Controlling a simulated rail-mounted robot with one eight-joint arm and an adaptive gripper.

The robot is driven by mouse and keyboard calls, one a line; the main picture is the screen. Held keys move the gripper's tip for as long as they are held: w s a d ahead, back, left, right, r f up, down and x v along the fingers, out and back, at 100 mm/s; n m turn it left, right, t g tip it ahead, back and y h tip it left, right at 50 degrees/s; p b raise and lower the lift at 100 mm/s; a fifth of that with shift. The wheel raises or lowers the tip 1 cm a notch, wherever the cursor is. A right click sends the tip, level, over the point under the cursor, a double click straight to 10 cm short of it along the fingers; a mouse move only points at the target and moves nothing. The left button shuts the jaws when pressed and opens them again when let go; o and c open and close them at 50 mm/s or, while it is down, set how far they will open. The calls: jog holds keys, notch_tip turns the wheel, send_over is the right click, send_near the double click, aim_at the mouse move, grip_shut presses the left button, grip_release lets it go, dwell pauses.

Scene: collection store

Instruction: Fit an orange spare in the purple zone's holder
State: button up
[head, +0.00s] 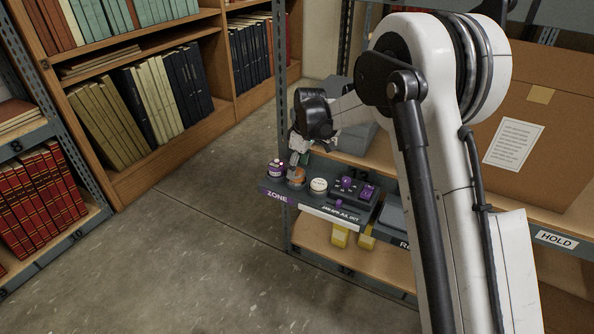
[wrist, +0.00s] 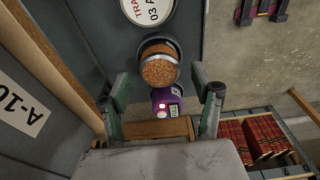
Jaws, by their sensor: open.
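My gripper (head: 297,160) is open at the left end of a dark shelf unit's ledge. In the wrist view its two green-padded fingers (wrist: 160,88) are apart, with nothing held between them. An orange round piece (head: 296,179) stands right by the fingertips; in the wrist view its grainy orange-brown top (wrist: 160,70) sits inside a metal rim. A purple round piece (head: 275,169) stands to its left, and shows in the wrist view (wrist: 166,103) between the fingers. I cannot tell which socket is the purple zone's holder.
Yellow blocks (head: 340,237) lie on the shelf below. A cardboard box (head: 540,120) is at right, bookshelves (head: 135,160) at left. The aisle floor is clear.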

aim_at(302, 173)
notch_tip(302, 173, up, 10)
jog(key=d+p, duration=0.1)
jog(key=p, duration=0.1)
jog(key=shift+s+d+f, duration=0.15)
jog(key=shift+s+f, duration=0.05)
jog(key=shift+s, duration=0.1)
jog(key=shift+r, duration=0.1)
jog(key=s+d+r+m+t, duration=0.25)
jog(key=s+d+r, duration=0.35)
jog(key=s+r, duration=0.3)
jog(key=s+d+r+m+t, duration=0.1)
jog(key=s+d+r+m, duration=0.3)
jog(key=s+d+r, duration=0.45)
jog(key=s+d+f+m+t, duration=0.1)
jog(key=s+d+f+m, duration=0.2)
jog(key=s, duration=0.8)
jog(key=s+d+f+m+t+h, duration=0.1)
jog(key=s+d+f+m+t, duration=0.1)
jog(key=s, duration=0.9)
jog(key=shift+s+d+f+m+h, duration=0.25)
jog(key=shift+d+f+m+h, duration=0.05)
jog(key=shift+d+f+m, duration=0.35)
notch_tip(302, 173, up, 8)
jog(key=p, duration=0.7)
jog(key=shift+f+p, duration=0.2)
jog(key=shift+p, duration=0.15)
